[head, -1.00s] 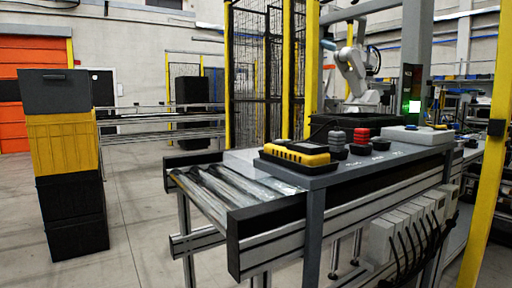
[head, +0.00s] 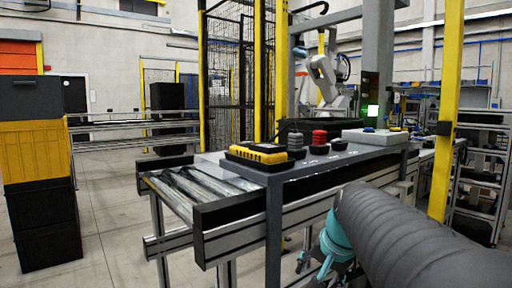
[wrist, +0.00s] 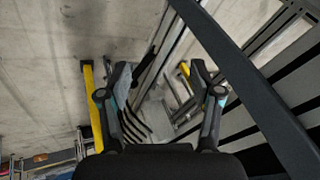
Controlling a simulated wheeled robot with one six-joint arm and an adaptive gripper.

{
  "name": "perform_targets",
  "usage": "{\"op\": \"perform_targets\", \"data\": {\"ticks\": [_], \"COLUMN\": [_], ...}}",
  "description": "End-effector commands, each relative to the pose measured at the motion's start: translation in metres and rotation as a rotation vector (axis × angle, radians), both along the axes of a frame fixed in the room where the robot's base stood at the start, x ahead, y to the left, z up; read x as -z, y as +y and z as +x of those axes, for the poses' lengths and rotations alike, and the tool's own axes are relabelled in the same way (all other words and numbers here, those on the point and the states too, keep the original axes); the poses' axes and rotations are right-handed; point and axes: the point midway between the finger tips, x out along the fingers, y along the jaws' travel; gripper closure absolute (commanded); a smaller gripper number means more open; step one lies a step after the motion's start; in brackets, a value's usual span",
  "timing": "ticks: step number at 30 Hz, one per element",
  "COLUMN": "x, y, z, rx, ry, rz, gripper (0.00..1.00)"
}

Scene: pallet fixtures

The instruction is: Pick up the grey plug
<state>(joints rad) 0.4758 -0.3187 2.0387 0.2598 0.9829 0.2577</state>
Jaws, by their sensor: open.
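The grey plug (head: 295,140) stands upright on the grey table top (head: 285,171), between the yellow-and-black case and the red plug (head: 319,137). My gripper (wrist: 159,68) is open and empty in the wrist view, its two fingers spread apart over the concrete floor and parts of the table frame. In the head view it shows only partly, low in front of the table and below its top, well apart from the grey plug. The plug is not in the wrist view.
A yellow-and-black case (head: 257,153) sits left of the plug, and a black block (head: 339,145) and a white board (head: 375,137) sit to the right. A yellow post (head: 446,120) rises at the right. A roller conveyor (head: 200,187) adjoins the table's left end.

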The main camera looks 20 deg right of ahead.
Motion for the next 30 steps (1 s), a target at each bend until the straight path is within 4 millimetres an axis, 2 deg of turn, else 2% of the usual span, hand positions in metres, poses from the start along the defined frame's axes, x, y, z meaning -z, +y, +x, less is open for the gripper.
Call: {"op": "perform_targets", "data": {"ticks": [1,6,9,12,16,21,25,30], "x": [-0.017,-0.085,-0.129,-0.172,-0.224,-0.275,-0.296,-0.302], "y": [-0.025,-0.085,-0.112,-0.127,-0.133,-0.121,-0.11,-0.104], "z": [0.02,0.072,0.096,0.112,0.123,0.126,0.124,0.123], "rx": [0.116,0.481,0.674,0.828,0.982,1.131,1.218,1.294], "ry": [-0.032,-0.16,-0.229,-0.272,-0.278,-0.202,-0.122,-0.051], "rz": [0.075,0.39,0.609,0.835,1.119,1.435,1.59,1.683], "gripper": [0.35,0.35,0.35,0.35,0.35,0.35,0.35,0.35]}}
